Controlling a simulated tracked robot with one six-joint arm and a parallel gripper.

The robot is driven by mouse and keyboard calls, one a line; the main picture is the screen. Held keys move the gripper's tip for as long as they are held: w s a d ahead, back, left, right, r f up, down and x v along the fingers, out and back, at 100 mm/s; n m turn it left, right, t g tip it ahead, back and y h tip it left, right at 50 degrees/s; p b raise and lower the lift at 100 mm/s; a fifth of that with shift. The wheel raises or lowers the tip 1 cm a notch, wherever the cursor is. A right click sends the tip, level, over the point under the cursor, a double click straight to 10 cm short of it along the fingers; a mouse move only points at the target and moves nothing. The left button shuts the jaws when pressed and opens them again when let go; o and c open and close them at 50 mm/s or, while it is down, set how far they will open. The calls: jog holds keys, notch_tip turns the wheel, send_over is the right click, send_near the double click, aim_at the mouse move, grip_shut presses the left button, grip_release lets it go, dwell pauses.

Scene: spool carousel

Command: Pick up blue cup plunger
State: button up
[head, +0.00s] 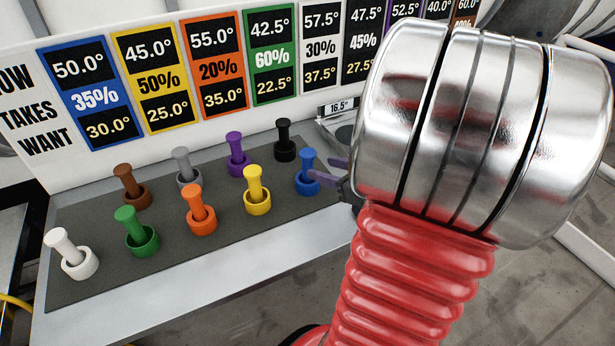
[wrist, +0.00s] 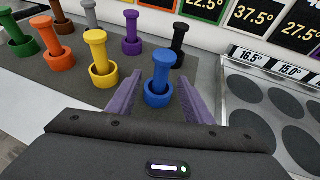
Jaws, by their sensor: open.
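The blue plunger (wrist: 161,70) stands upright in its blue cup (wrist: 158,97) on the dark mat (head: 100,254). In the head view the blue plunger (head: 307,160) and blue cup (head: 304,186) are at the right end of the front row. My gripper (wrist: 158,97) is open and empty, its purple fingers spread to the left and right of the blue cup in the wrist view. I cannot tell whether the fingers touch the cup.
A yellow plunger (wrist: 97,48) in its cup stands left of the blue one, with a black one (wrist: 179,40) and a purple one (wrist: 132,30) behind. Several other coloured plungers stand further left. A tray with round dark wells (wrist: 255,128) is at right. A sign board (head: 98,99) rises behind.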

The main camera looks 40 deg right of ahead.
aim_at(312, 163)
jog(key=shift+x, duration=1.6)
jog(key=shift+d+x, duration=0.1)
jog(key=shift+x, duration=1.2)
jog(key=shift+d+x, duration=0.15)
jog(key=shift+x, duration=1.15)
jog(key=shift+r, duration=0.1)
jog(key=shift+c, duration=0.3)
grip_shut()
